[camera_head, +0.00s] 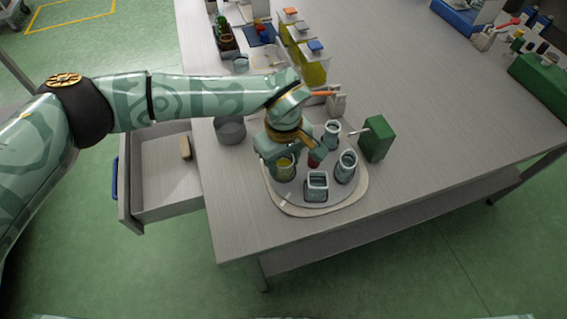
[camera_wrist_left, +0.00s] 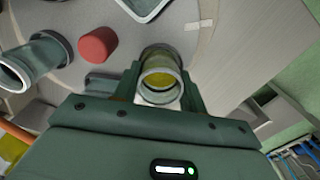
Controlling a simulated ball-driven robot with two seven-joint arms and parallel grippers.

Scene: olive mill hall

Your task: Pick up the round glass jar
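A round glass jar with yellow in it (camera_head: 285,170) stands on the round pale tray (camera_head: 318,209) near the table's front edge. My left gripper (camera_head: 287,163) reaches down over it. In the left wrist view the jar (camera_wrist_left: 161,76) lies between the two fingers (camera_wrist_left: 160,92), one on each side, very close to its wall. I cannot tell whether they press on it. Other glass jars share the tray: a squarish one (camera_head: 317,187), a round one at right (camera_head: 346,166) and one behind (camera_head: 332,133). My right gripper is not in view.
A small red thing (camera_head: 315,159) stands close beside the gripper. A green box (camera_head: 377,139) stands right of the tray, a grey cup (camera_head: 230,130) left of it. An open drawer (camera_head: 165,178) juts out left. Free table lies to the right.

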